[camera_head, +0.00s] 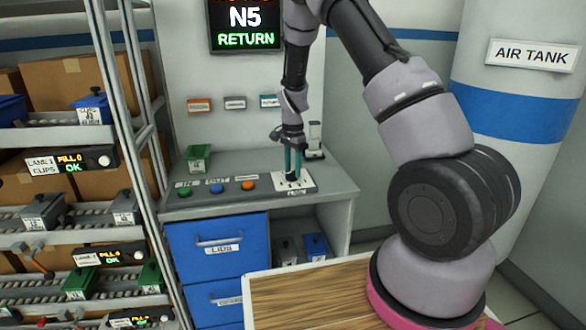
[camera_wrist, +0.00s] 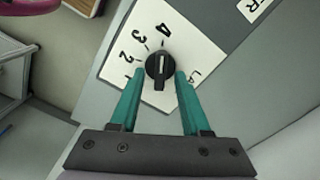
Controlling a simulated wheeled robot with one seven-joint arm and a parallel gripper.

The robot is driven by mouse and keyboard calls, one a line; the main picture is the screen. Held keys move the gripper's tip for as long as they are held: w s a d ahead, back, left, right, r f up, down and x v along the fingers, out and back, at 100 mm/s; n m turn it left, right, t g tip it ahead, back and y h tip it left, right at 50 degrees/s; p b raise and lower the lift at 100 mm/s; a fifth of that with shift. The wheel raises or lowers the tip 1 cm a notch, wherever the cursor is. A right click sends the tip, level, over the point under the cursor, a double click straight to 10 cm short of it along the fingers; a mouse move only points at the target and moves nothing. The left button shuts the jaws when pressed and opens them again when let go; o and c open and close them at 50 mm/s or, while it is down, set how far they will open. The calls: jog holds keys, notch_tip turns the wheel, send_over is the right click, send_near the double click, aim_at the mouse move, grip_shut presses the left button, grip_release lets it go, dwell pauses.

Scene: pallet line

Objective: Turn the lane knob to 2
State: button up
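The lane knob (camera_wrist: 160,67) is black and round with a white line on its grip. It sits on a white plate (camera_wrist: 115,62) printed with 1, 2, 3 and 4. In the wrist view the white line runs nearly up and down, its upper end toward the 4; I cannot tell for sure which end is the pointer. My gripper (camera_wrist: 159,73) has teal fingers, spread apart, with one tip on each side of the knob and narrow gaps showing. In the head view my gripper (camera_head: 293,172) points down over the plate (camera_head: 306,184), mostly hiding the knob.
Green, blue and orange buttons (camera_head: 248,185) stand left of the plate on the grey counter (camera_head: 215,204). A green bin (camera_head: 198,158) and a small grey device (camera_head: 315,138) stand behind. Shelves with bins are left; a wooden top (camera_head: 310,297) is in front.

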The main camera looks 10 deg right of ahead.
grip_shut()
jog(key=shift+n, duration=0.4)
jog(key=n, duration=0.2)
jog(key=shift+w+n, duration=0.1)
jog(key=shift+n, duration=0.3)
jog(key=n, duration=0.4)
jog(key=shift+a+n, duration=0.1)
jog(key=shift+n, duration=0.2)
jog(key=n, duration=0.3)
jog(key=shift+a+n, duration=0.15)
jog(key=shift+n, duration=2.05)
